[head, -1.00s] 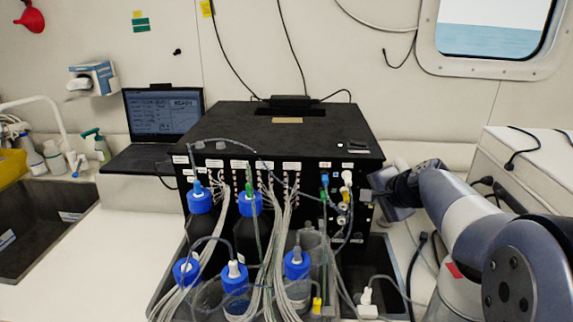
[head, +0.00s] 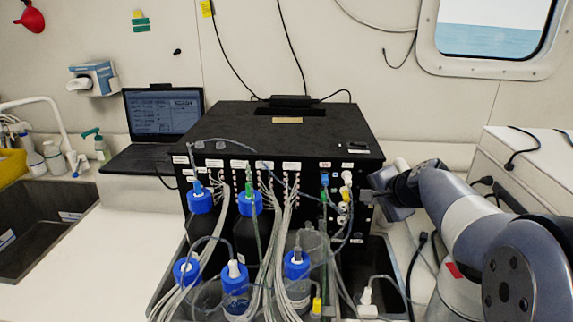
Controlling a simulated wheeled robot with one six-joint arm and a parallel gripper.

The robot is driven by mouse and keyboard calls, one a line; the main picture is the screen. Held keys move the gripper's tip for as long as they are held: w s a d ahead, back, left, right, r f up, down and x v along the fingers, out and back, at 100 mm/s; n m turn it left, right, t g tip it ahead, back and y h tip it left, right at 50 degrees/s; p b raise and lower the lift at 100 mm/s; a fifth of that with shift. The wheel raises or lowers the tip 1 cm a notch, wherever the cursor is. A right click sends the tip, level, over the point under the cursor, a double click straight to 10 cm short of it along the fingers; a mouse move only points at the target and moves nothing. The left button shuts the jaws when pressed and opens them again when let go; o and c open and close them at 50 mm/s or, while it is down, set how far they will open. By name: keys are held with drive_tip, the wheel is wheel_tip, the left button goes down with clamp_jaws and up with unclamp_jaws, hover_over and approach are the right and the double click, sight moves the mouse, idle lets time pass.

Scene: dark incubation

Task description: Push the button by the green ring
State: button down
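The black incubation box (head: 270,128) stands on the bench in the head view, with a front panel of labelled ports. At the panel's right end are a blue connector (head: 325,178), a green one (head: 323,197) and several pale round fittings (head: 346,178). I cannot make out a green ring or its button at this size. My gripper (head: 369,196) is at the right edge of this panel, close beside the fittings. I cannot tell whether it touches the panel. Its fingers are small and dark against the box, so their opening is unclear.
Blue-capped bottles (head: 235,278) stand in a dark tray before the box, with bundles of pale tubes hanging among them. A laptop (head: 164,115) is at the left, near a sink (head: 40,215). A white plug and cable (head: 367,296) lie below my gripper.

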idle(0.4)
drive_tip(key=shift+w, duration=0.45)
idle(0.3)
drive_tip(key=shift+s, duration=0.45)
drive_tip(key=shift+s+b, duration=0.95)
drive_tip(key=shift+s, duration=2.05)
